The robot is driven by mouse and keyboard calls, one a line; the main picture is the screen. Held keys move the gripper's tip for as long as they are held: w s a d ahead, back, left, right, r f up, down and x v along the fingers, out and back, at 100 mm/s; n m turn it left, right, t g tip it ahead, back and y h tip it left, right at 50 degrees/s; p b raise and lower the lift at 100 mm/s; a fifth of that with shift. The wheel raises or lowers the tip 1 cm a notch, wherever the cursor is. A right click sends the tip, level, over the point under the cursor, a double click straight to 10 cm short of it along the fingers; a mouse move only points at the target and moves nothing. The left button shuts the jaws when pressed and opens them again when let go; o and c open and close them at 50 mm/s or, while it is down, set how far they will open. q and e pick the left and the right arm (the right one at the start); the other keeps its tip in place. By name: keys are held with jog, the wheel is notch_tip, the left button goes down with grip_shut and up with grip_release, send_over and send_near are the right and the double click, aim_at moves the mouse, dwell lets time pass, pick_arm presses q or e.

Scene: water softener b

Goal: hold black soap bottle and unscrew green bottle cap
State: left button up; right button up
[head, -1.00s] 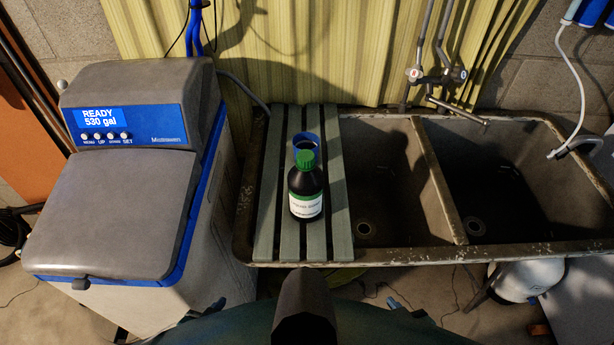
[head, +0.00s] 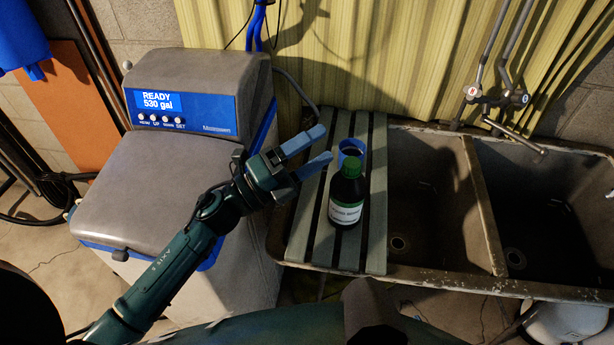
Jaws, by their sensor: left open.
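The black soap bottle (head: 346,200) stands upright on the slatted board over the sink's left end. It has a white label and a green cap (head: 351,168) on top. My left gripper (head: 318,150) is open and empty, to the left of the bottle near cap height in the picture. Its blue fingers point right toward the cap, apart from it. My right gripper is not in view.
A blue cup (head: 350,147) stands just behind the bottle on the slatted board (head: 325,235). A grey water softener (head: 165,185) stands left of the sink, under my left arm. The double sink (head: 430,210) with taps is on the right.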

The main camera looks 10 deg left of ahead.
aim_at(338, 198)
pick_arm(q)
notch_tip(338, 198, down, 10)
jog(key=w+a+m+g+y, duration=0.1)
jog(key=m+g+y, duration=0.2)
jog(key=m+g, duration=0.6)
jog(key=w+f+m+g+y, duration=0.1)
jog(key=w+m+g+y, duration=0.2)
jog(key=m, duration=1.1)
jog(key=shift+g, duration=0.6)
jog(key=x, duration=0.3)
jog(key=s+x, duration=0.1)
jog(key=x, duration=0.2)
jog(key=shift+s+d, duration=0.15)
jog(key=shift+d, duration=0.25)
jog(key=c, duration=1.1)
jog(key=shift+s+f, duration=0.1)
jog(key=shift+f, duration=0.05)
